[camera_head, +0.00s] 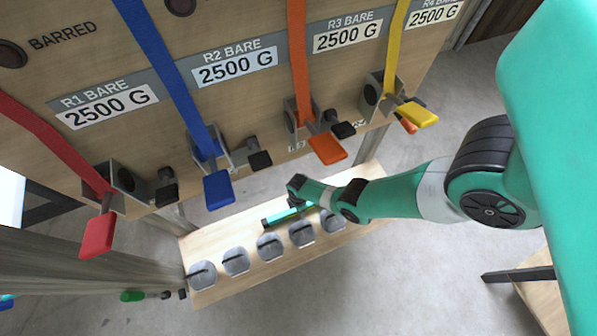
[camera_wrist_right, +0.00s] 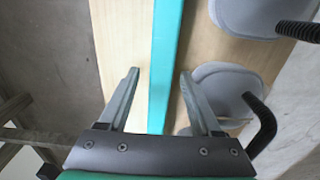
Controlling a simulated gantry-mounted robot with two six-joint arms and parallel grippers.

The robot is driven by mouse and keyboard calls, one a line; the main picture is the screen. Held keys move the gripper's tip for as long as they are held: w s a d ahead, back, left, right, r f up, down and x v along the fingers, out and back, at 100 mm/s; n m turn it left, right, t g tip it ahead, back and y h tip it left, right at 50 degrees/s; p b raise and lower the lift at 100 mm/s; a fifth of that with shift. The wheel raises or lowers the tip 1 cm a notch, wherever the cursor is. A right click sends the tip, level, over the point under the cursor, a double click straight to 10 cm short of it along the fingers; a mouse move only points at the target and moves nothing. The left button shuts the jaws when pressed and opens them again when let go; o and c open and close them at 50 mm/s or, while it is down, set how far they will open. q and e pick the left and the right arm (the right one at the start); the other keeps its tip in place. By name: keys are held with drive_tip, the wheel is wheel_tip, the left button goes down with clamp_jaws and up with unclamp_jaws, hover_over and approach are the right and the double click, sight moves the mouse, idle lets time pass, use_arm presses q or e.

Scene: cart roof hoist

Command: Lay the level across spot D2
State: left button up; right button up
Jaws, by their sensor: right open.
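The level is a long teal bar (camera_head: 287,214) lying on the low wooden bench, behind the row of grey weights. My right gripper (camera_head: 297,190) reaches in from the right and is over the level; its arm hides part of the bar. In the right wrist view the level (camera_wrist_right: 164,55) runs lengthwise between the two fingers of my open right gripper (camera_wrist_right: 158,72), with a gap to the left finger and a smaller one to the right finger. My left gripper is not in view. I cannot make out a mark reading D2.
Several grey weights with dark handles (camera_head: 235,262) stand along the bench (camera_head: 215,228). A wooden panel (camera_head: 240,20) above carries red, blue, orange and yellow straps through clamps with coloured levers. A green-handled tool (camera_head: 131,296) is at lower left. Grey floor is clear in front.

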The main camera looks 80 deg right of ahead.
clamp_jaws()
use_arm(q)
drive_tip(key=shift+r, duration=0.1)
use_arm(e)
drive_tip(key=shift+r, duration=0.1)
